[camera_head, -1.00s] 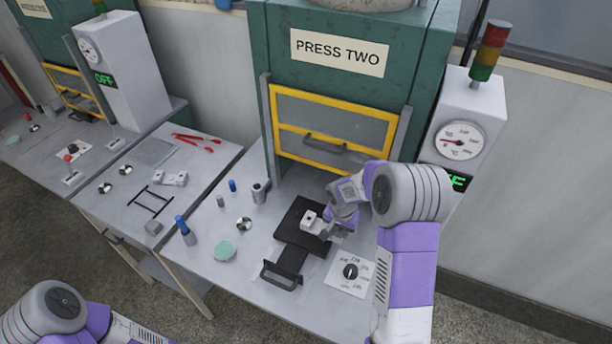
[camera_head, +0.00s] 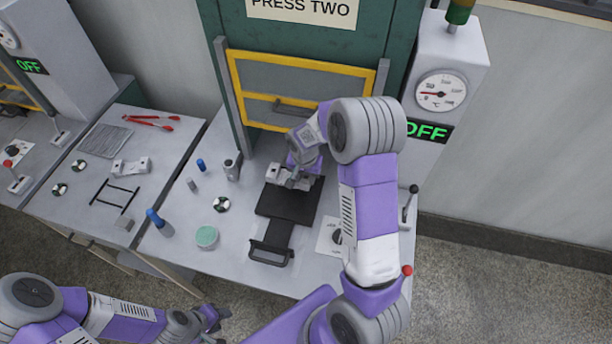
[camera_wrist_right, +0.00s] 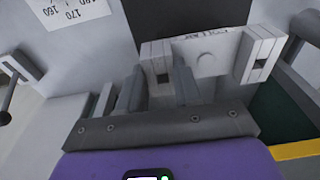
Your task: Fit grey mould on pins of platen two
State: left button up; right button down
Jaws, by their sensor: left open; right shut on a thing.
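The grey mould (camera_head: 285,177) is a pale block with raised ends, at the far end of the black platen (camera_head: 283,206) of press two. My right gripper (camera_head: 300,172) is shut on the mould. In the right wrist view the gripper's fingers (camera_wrist_right: 160,88) straddle one raised end of the mould (camera_wrist_right: 207,55), with the black platen (camera_wrist_right: 175,12) beyond it. I cannot tell whether the mould touches the platen; its underside and any pins are hidden. My left gripper (camera_head: 215,322) is open and empty, low in front of the bench.
The yellow-framed press guard (camera_head: 300,90) stands right behind the gripper. The platen's handle (camera_head: 268,253) points to the front. A green round pot (camera_head: 207,237), a blue-handled tool (camera_head: 158,222) and small parts stand left. A dial card (camera_head: 329,236) lies right.

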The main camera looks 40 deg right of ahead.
jog(key=b, duration=0.5)
send_over(306, 193)
jog(key=shift+a+f, duration=0.1)
jog(key=shift+f, duration=2.45)
jog(key=shift+s+f+b, duration=0.1)
jog(key=shift+f+b, duration=1.1)
jog(key=shift+f, duration=0.15)
dwell(0.8)
jog(key=c, duration=0.7)
grip_release()
jog(key=r, duration=0.7)
jog(key=shift+s+a+r+p, duration=0.3)
jog(key=shift+s+a+p, duration=0.05)
jog(key=shift+p, duration=0.05)
